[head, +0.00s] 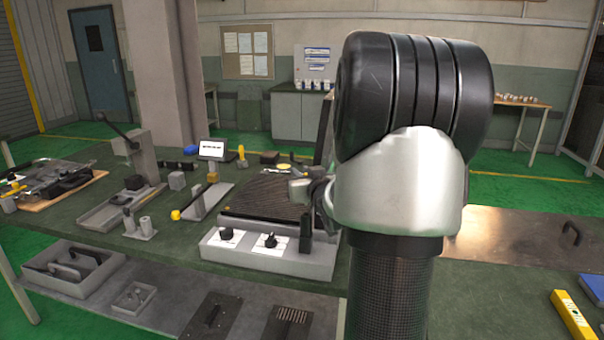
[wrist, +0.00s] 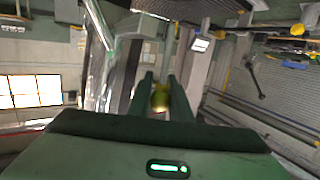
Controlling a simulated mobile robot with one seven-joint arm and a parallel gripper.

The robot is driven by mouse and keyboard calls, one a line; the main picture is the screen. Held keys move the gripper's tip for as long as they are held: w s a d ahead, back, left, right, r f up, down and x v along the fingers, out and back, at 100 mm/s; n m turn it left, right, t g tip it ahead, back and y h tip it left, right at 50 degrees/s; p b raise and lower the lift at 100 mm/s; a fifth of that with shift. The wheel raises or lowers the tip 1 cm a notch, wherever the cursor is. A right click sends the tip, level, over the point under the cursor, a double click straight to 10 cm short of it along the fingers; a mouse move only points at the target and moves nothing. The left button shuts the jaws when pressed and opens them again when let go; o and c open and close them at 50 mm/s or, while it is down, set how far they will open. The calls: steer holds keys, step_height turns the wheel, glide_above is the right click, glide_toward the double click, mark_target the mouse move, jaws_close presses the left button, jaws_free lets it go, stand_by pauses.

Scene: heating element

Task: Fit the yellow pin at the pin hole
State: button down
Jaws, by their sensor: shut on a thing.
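In the wrist view my gripper (wrist: 161,86) has its two dark fingers closed on a small yellow piece, the yellow pin (wrist: 160,97). Only its rounded yellow part shows between the fingers; its far end is not clear. In the head view my thick black and white arm covers most of the gripper, and the pin cannot be made out there. The heating unit (head: 265,255) is a grey box with two black knobs and a dark ribbed top (head: 265,197), just left of my arm. I cannot pick out the pin hole in either view.
Left of the unit stand a narrow tray with a yellow-ended tool (head: 176,214), a grey lever press (head: 140,165) and small blocks. A small display (head: 212,149) is behind. A metal plate (head: 515,240) and yellow level (head: 572,318) lie right of my arm.

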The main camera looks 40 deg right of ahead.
steer(key=shift+f+b, duration=0.35)
steer(key=shift+f, duration=0.35)
steer(key=shift+f+b, duration=2)
steer(key=shift+b, duration=0.15)
stand_by(1.2)
steer(key=shift+r, duration=0.2)
steer(key=shift+r+p, duration=1.1)
steer(key=shift+r, duration=0.3)
steer(key=shift+f+b, duration=1.15)
steer(key=shift+b, duration=0.2)
stand_by(1.0)
